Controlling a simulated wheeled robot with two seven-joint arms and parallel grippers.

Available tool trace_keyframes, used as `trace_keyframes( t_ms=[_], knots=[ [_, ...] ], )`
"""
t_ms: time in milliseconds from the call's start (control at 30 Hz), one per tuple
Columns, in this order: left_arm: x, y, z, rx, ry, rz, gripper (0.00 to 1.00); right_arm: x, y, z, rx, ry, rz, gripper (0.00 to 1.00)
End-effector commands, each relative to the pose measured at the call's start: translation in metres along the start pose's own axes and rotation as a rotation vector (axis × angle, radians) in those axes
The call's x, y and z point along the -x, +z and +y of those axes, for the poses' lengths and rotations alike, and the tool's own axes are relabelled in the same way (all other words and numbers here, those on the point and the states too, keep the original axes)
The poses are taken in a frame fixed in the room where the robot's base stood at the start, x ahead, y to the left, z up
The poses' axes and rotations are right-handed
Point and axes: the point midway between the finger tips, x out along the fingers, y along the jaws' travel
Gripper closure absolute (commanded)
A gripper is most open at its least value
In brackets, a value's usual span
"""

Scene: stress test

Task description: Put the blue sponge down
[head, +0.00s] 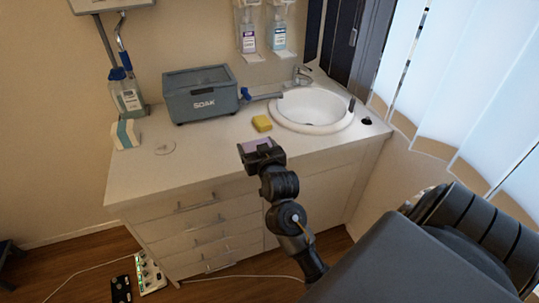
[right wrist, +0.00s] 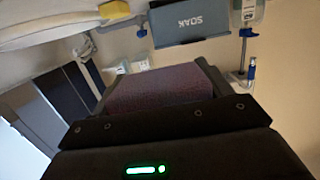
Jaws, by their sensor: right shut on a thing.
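My right gripper (head: 261,155) is shut on a purplish, sponge-like block (head: 257,145). It holds the block in front of the white counter (head: 200,165), near its front edge in the picture. In the right wrist view the block (right wrist: 155,88) fills the space between the fingers and looks dull purple, not clearly blue. I cannot tell its height above the counter. A yellow sponge (head: 262,123) lies on the counter beyond the gripper, left of the sink. My left gripper is not in view.
A grey box marked SOAK (head: 200,96) stands at the back, with a blue-handled brush (head: 262,97) beside it. The round sink (head: 312,108) is at the right. A bottle (head: 126,96) and white-and-teal box (head: 125,134) stand at the left. The counter's front left is clear.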

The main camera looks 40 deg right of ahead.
Motion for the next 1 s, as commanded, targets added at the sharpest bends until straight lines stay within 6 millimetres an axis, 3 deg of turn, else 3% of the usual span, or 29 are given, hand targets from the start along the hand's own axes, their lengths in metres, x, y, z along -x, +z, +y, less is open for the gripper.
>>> trace_keyframes(
  t_ms=[233,400,867,1000],
  knots=[
    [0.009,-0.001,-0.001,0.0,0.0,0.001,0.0,-0.053,0.019,0.044,0.006,0.003,-0.004,0.44],
    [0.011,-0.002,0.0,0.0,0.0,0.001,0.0,-0.075,0.049,0.058,0.002,0.0,-0.004,0.44],
    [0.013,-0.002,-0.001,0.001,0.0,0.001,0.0,-0.095,0.073,0.073,0.001,0.001,-0.004,0.44],
    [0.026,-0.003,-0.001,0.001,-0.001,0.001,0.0,-0.098,0.089,0.072,-0.001,-0.001,-0.005,0.44]
  ],
)
